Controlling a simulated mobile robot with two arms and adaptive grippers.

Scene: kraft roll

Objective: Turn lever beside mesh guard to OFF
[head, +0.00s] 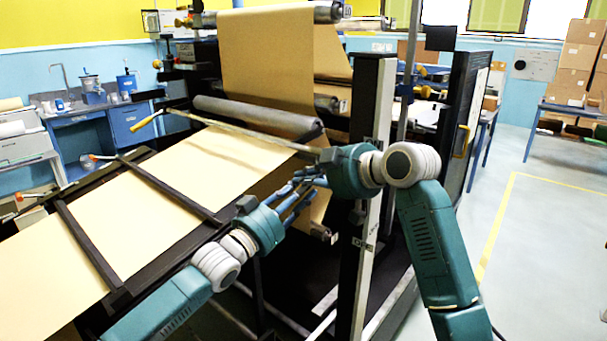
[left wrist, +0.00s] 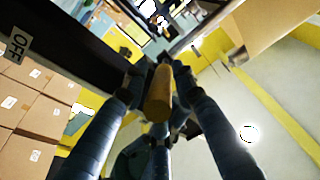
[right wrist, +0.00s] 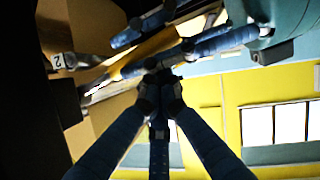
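The lever's yellow handle (left wrist: 158,95) lies between the fingers of my left gripper (left wrist: 160,82), which look closed around it. An OFF label (left wrist: 18,42) sits on a dark post beside it in the left wrist view. In the head view, my left gripper (head: 293,198) is at the near side of the upright post, its tips partly hidden. The handle also shows in the right wrist view (right wrist: 158,42), behind the left gripper's blue fingers. My right gripper (right wrist: 160,88) is shut and empty, close to the left one. The mesh guard (head: 470,110) stands behind the post.
The paper web (head: 190,165) and dark rails run under my left arm. The upright post (head: 372,170) and steel roller (head: 260,115) crowd the grippers. A workbench with boxes (head: 575,55) stands at the right; the floor (head: 540,240) there is clear.

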